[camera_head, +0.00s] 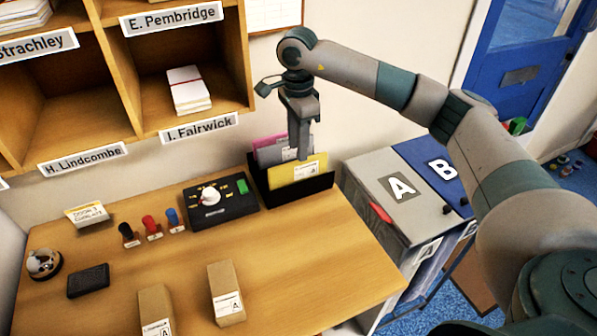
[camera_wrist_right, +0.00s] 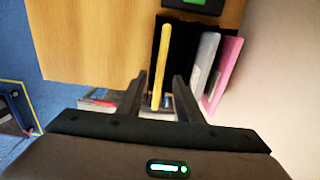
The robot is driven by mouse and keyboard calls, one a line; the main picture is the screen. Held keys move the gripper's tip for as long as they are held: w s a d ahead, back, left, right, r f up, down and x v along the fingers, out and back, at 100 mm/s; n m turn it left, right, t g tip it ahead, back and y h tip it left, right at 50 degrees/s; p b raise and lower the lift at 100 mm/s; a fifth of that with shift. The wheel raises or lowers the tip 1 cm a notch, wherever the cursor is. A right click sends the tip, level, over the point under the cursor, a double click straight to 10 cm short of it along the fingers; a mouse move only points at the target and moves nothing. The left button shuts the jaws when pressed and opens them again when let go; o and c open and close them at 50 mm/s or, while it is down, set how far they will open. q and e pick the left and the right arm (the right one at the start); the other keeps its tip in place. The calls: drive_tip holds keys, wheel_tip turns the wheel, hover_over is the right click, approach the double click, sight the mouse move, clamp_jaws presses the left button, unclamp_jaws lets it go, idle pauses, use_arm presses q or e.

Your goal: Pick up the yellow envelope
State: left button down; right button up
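The yellow envelope (camera_head: 312,167) stands upright in a black rack (camera_head: 298,190) at the right end of the desk, with a label on its face. In the right wrist view the envelope (camera_wrist_right: 164,58) shows edge-on as a thin yellow strip. My right gripper (camera_head: 302,152) points down at the rack from above. In the right wrist view my right gripper (camera_wrist_right: 160,82) is open, with one finger on each side of the yellow strip and gaps showing between. Whether the fingertips are below the envelope's top edge is hard to tell. My left gripper is not in view.
A pink envelope (camera_head: 268,141) and a grey one (camera_wrist_right: 204,65) stand behind the yellow one in the rack. A black control box (camera_head: 226,213) sits left of the rack. Bins A (camera_head: 385,170) and B (camera_head: 420,155) stand right of the desk. Wooden pigeonholes (camera_head: 120,75) rise behind.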

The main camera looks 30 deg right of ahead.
sight(298, 177)
drive_tip(key=shift+f, duration=0.45)
drive_tip(key=shift+f+p, duration=0.35)
drive_tip(key=shift+p, duration=0.25)
wheel_tip(298, 177, down, 4)
drive_tip(key=shift+d+r+p, duration=0.1)
drive_tip(key=shift+r+p, duration=0.1)
drive_tip(key=shift+p, duration=1.05)
drive_tip(key=shift+f, duration=0.4)
clamp_jaws()
